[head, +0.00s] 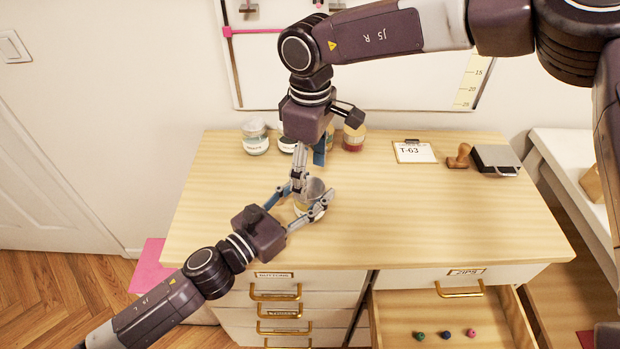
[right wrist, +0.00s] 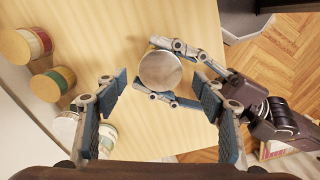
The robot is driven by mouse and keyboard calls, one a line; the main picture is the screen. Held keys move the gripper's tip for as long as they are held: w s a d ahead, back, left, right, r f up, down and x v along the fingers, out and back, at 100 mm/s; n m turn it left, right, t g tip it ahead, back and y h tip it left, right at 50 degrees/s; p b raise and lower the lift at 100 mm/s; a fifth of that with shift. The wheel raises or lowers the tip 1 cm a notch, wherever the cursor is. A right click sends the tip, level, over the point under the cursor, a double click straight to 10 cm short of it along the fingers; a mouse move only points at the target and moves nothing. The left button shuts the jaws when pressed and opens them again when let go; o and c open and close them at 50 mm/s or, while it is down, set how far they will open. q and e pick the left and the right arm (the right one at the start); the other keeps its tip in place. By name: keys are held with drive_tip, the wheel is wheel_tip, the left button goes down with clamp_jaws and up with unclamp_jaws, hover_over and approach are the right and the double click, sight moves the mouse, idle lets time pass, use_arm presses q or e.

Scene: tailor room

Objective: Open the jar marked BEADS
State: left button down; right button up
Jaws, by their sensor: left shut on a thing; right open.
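A jar with a round silver lid (head: 312,189) stands near the middle of the table; the lid also shows from above in the right wrist view (right wrist: 160,71). Its label is hidden, so I cannot read whether it says BEADS. My left gripper (head: 308,203) is shut around the jar's sides, one finger on either side; its fingers also show in the right wrist view (right wrist: 168,76). The lid is on. My right gripper (head: 308,166) points down above the jar, open and empty; in its wrist view the two fingers are spread wide with the lid beyond them.
Several other jars stand along the table's back, including a pale-lidded one (head: 255,139) and a red one (head: 353,140). A T-63 clipboard (head: 414,152), a wooden stamp (head: 459,156) and an ink pad (head: 496,160) lie at right. The ZIPS drawer (head: 400,313) is open, holding small spools.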

use_arm(q)
drive_tip(key=c, duration=1)
unclamp_jaws()
drive_tip(key=shift+o, duration=0.2)
